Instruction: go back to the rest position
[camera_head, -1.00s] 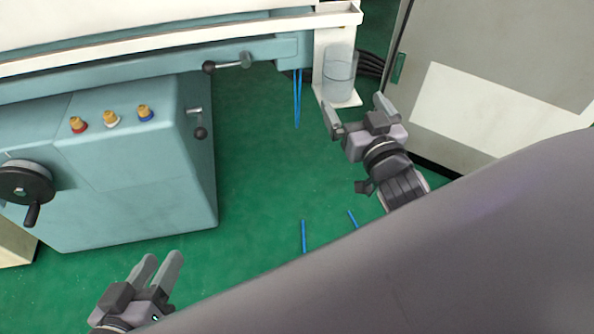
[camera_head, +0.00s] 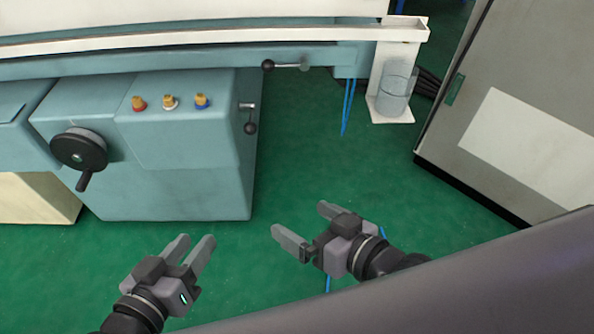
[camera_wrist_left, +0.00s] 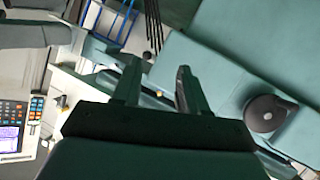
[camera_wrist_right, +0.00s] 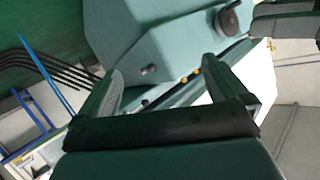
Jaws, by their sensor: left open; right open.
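My left gripper (camera_head: 190,254) is open and empty over the green floor at the lower left of the head view. My right gripper (camera_head: 300,226) is open and empty over the floor to its right, with its fingers pointing up and left. The two grippers are apart and touch nothing. In the left wrist view the open fingers (camera_wrist_left: 155,88) have nothing between them. In the right wrist view the open fingers (camera_wrist_right: 165,82) are empty too.
The teal machine (camera_head: 180,192) with a black handwheel (camera_head: 79,148) and several coloured knobs stands ahead on the left. A clear cylinder (camera_head: 396,88) sits on a white bracket at its right end. A grey cabinet (camera_head: 535,85) stands at the right. Green floor (camera_head: 300,170) lies free between.

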